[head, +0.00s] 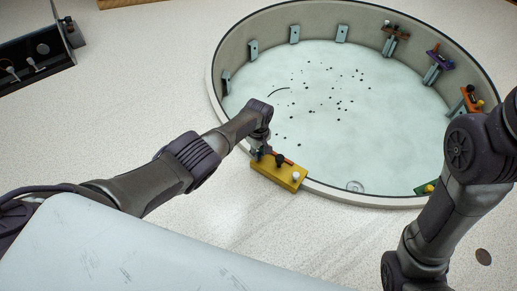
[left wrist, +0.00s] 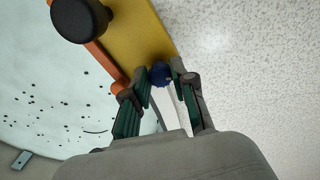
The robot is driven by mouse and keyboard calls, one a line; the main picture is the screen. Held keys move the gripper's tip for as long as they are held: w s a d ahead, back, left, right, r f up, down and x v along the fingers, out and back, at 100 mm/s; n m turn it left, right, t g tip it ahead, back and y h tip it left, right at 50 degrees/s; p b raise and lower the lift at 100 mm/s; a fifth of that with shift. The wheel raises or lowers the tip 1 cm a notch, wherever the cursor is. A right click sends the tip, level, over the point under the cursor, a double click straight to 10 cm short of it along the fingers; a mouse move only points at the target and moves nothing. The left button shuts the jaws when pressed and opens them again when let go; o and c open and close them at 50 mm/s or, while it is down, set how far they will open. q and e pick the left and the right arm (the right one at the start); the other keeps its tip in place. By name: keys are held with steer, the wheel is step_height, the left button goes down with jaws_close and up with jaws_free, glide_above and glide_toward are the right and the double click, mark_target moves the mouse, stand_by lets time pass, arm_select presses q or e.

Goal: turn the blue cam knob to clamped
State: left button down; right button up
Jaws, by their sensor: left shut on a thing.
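The blue cam knob (left wrist: 159,73) sits at the end of a yellow block (left wrist: 150,38) in the left wrist view. My left gripper (left wrist: 160,80) is shut on the knob, one finger on each side. In the head view the yellow block (head: 273,175) lies on the near rim of a round basin, and my left gripper (head: 259,149) reaches down to its left end. The blue knob is small and mostly covered there, so its turn angle cannot be told. My right gripper is not in view.
An orange bar (left wrist: 93,48) and a black knob (left wrist: 80,18) are on the yellow block, close to my left fingers. The round basin (head: 213,90) has similar purple (head: 439,58) and orange (head: 470,98) fixtures at its rim. An open black box (head: 30,62) stands at the upper left.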

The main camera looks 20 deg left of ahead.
arm_select(q)
steer(key=m, duration=1.2)
stand_by(0.5)
steer(key=c, duration=0.9)
jaws_free()
steer(key=shift+c, duration=0.2)
step_height(320, 180, up, 12)
